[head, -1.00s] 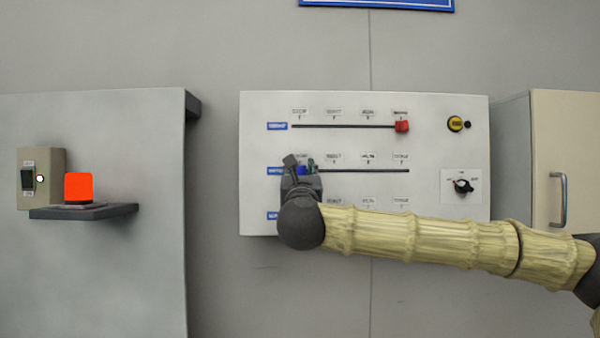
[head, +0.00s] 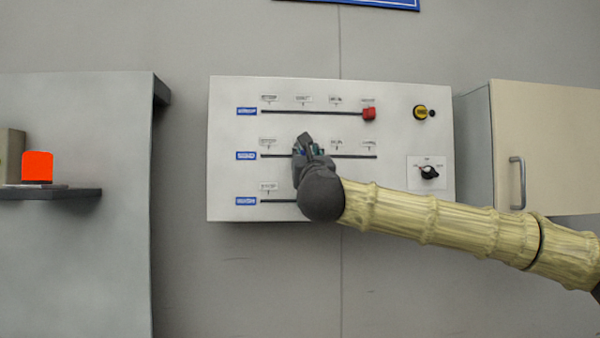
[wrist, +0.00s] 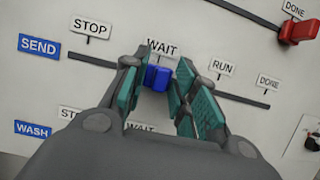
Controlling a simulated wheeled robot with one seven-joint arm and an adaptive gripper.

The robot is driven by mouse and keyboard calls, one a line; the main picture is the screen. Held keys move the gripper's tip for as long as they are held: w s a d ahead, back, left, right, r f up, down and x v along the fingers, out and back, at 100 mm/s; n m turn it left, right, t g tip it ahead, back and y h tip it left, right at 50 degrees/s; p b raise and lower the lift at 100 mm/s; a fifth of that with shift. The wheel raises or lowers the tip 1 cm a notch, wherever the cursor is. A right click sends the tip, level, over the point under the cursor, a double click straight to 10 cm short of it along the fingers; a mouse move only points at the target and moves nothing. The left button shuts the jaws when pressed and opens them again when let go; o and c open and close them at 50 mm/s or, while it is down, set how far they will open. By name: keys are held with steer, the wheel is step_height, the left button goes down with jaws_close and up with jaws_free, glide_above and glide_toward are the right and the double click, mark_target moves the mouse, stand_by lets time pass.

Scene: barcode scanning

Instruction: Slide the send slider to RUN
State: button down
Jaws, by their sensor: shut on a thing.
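The send slider's blue knob (wrist: 157,78) sits at the WAIT label (wrist: 162,47) in the wrist view. My gripper (wrist: 158,66) is shut on it, with one teal-padded finger on each side. The SEND track (wrist: 240,98) runs right from the knob past the RUN label (wrist: 222,66) to DONE. In the head view my gripper (head: 305,146) is at the middle row of the white panel (head: 228,183) and mostly covers the knob.
A red knob (head: 369,114) is at the right end of the upper track, under DONE. The WASH row (head: 246,201) lies below, partly hidden by my arm. A yellow button (head: 419,112) and a black rotary switch (head: 429,172) are at the panel's right.

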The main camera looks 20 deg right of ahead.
mark_target(337, 151)
steer(key=d+b, duration=0.1)
steer(key=d, duration=0.1)
steer(key=s+d+b, duration=0.1)
steer(key=d+b, duration=0.1)
steer(key=d, duration=0.1)
steer(key=d+b, duration=0.1)
steer(key=d, duration=0.2)
steer(key=shift+s, duration=0.35)
steer(key=c, duration=1.5)
jaws_free()
steer(key=v, duration=1.2)
steer(key=shift+d+f, duration=0.1)
